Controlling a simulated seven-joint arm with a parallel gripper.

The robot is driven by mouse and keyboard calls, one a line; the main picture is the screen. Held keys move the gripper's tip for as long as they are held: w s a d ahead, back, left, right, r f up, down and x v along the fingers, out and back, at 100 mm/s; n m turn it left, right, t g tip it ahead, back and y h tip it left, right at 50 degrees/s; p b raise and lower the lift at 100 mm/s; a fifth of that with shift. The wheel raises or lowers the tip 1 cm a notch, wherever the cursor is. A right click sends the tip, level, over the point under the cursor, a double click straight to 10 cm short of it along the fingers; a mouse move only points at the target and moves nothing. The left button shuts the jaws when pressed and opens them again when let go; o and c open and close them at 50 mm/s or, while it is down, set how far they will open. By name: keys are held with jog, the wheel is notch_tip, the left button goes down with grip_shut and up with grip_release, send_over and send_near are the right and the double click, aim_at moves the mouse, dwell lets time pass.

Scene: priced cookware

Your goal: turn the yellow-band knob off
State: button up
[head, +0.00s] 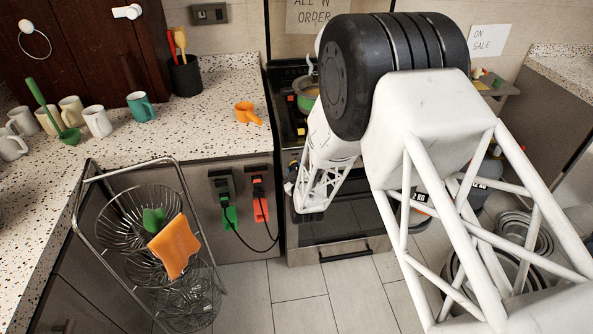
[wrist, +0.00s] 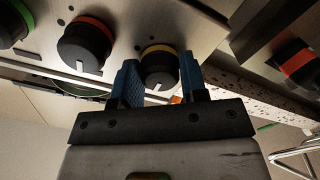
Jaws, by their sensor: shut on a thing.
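The yellow-band knob (wrist: 160,68) is a black knob with a yellow ring at its base, on the stove's front panel in the wrist view. A pale mark on it points toward the bottom of the picture. My gripper (wrist: 158,85) has its two blue fingers on either side of this knob, shut on it. The red-band knob (wrist: 86,45) is to its left, and the green-band knob (wrist: 12,25) is at the far left edge. In the head view my arm hides most of the stove (head: 330,235) and its knobs.
A pot (head: 306,97) stands on the stove top. Left of the stove is a speckled counter (head: 195,125) with several mugs and an orange cup (head: 248,112). Green (head: 230,217) and red (head: 261,208) plugs hang on the cabinet front. A wire basket rack (head: 140,215) stands before the counter.

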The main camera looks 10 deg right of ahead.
jog(key=o, duration=0.6)
jog(key=shift+o, duration=0.2)
jog(key=s, duration=0.7)
jog(key=shift+s, duration=0.4)
jog(key=shift+r, duration=0.1)
jog(key=s+d+r+m+g, duration=0.15)
jog(key=s+r+g, duration=0.25)
jog(key=r, duration=0.7)
jog(key=s+d+r+m+g, duration=0.15)
jog(key=s+r+g, duration=0.25)
jog(key=r, duration=0.7)
jog(key=s+r+m+g, duration=0.2)
jog(key=s+r, duration=0.3)
jog(key=s, duration=0.9)
jog(key=s+d+r+m+g, duration=0.1)
jog(key=s+r+g, duration=0.4)
jog(key=s, duration=1)
jog(key=shift+d+r+m, duration=0.2)
jog(key=shift+r+m, duration=0.4)
jog(key=shift+r, duration=0.15)
